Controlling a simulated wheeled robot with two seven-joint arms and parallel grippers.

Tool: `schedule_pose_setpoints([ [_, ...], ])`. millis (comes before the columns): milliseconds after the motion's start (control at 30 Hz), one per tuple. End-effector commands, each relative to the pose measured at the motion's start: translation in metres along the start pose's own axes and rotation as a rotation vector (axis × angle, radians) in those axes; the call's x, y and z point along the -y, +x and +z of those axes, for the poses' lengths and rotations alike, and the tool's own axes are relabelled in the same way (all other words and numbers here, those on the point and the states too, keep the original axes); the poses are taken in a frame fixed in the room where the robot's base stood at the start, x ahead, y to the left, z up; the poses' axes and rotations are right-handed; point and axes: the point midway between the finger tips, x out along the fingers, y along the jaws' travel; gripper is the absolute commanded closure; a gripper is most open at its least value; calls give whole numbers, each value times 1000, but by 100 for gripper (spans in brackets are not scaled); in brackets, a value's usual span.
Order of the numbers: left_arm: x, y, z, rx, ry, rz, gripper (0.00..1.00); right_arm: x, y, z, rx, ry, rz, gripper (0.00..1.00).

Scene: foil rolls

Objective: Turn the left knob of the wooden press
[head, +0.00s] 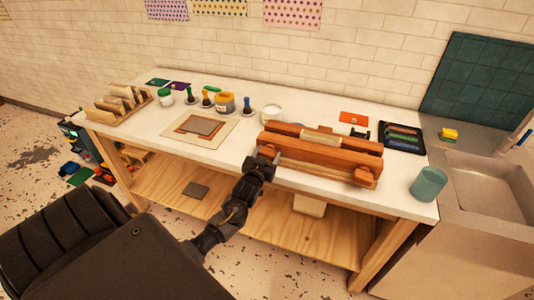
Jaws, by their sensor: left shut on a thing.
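The wooden press (322,151) lies along the front of the white table, with two long reddish-brown beams and a pale strip between them. My left gripper (266,158) is at the left end of its front beam, shut on the left knob, which is mostly hidden by the fingers. The right knob (363,175) shows as a round wooden piece on the front beam's right end. My right gripper is not in view.
A teal cup (428,184) stands at the table's right front, beside the sink (490,185). A dark tray (402,136) sits behind the press. A pale board with a grey plate (201,127), several jars and stamps, and a wooden rack (119,105) stand to the left.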

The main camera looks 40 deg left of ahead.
Motion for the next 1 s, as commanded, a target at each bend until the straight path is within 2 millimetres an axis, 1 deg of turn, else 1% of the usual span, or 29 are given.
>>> schedule_pose_setpoints([
  [100,0,0,1,1,36,-1,63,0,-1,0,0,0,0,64],
  [333,0,0,1,2,35,-1,63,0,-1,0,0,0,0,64],
  [367,0,0,1,2,35,-1,37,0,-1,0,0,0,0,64],
  [500,0,0,1,2,34,-1,19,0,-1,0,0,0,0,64],
  [833,0,-3,2,1,34,0,18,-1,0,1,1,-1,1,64],
  [933,0,-13,3,2,33,0,18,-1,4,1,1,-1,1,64],
  [1000,-1,-25,4,2,33,1,18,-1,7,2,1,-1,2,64],
])
